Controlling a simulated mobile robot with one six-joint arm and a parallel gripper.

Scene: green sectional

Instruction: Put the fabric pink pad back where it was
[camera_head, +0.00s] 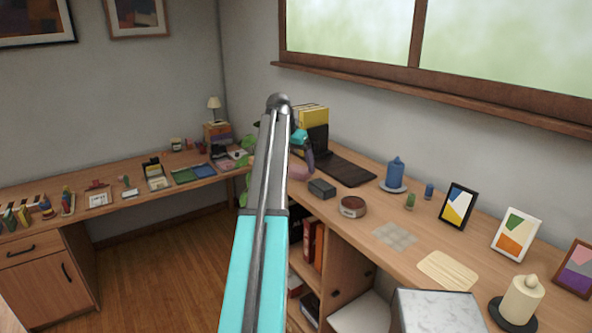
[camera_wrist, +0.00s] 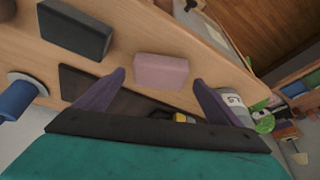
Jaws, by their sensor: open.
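The pink pad (camera_wrist: 160,71) is a small pink block on the wooden desk in the wrist view. In the head view it shows partly (camera_head: 298,172), behind my arm and left of a dark grey box (camera_head: 322,189). My gripper (camera_wrist: 159,78) has two purple fingers, spread apart and empty. In the wrist view the pad appears between and just beyond the fingertips, with a gap on each side. I cannot tell how far above the desk the fingertips are. In the head view my gripper (camera_head: 304,152) is partly hidden by my arm.
A black laptop (camera_head: 345,168) lies open behind the pad. The grey box also shows in the wrist view (camera_wrist: 75,28). A round brown tin (camera_head: 353,206), a blue candle (camera_head: 395,172) and picture frames (camera_head: 458,205) stand to the right. A grey patterned square (camera_head: 395,236) lies nearer.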

